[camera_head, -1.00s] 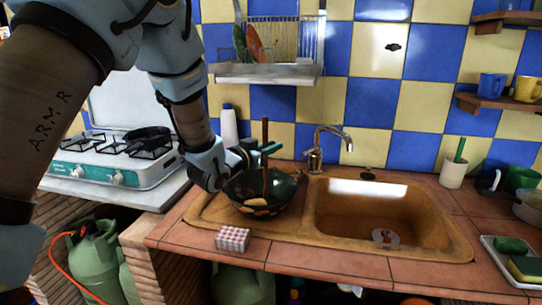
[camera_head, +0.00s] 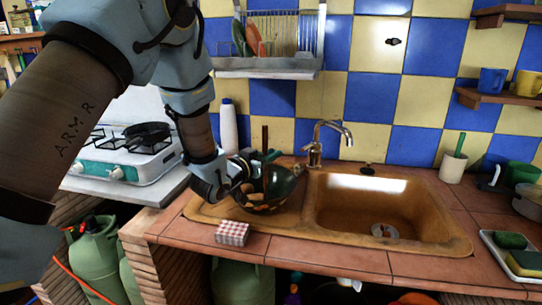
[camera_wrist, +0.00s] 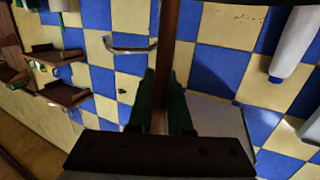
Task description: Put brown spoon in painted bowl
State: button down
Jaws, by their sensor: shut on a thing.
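My gripper (camera_head: 263,162) is shut on the brown spoon (camera_head: 265,135), whose handle stands upright between the green fingers. In the wrist view the spoon's handle (camera_wrist: 167,50) passes between the fingertips (camera_wrist: 161,108). The dark painted bowl (camera_head: 284,194) sits on the drainboard left of the sink basin. The gripper is just above the bowl's left and back part, with the spoon's lower end over or inside it. Whether the spoon touches the bowl is hidden. Light brown shapes show inside the bowl.
The sink basin (camera_head: 340,205) and faucet (camera_head: 315,150) are right of the bowl. A white bottle (camera_head: 228,127) stands behind the gripper. A checkered box (camera_head: 232,233) is at the counter's front. The stove (camera_head: 120,160) is left, and a dish rack (camera_head: 268,65) hangs above.

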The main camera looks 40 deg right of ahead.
jog(key=shift+f, duration=0.15)
jog(key=c, duration=0.8)
grip_release()
jog(key=shift+c, duration=0.2)
jog(key=s+a+r+b, duration=0.2)
jog(key=a, duration=0.9)
jog(key=shift+a+r+b, duration=0.15)
jog(key=shift+a+b, duration=0.15)
jog(key=shift+a, duration=0.1)
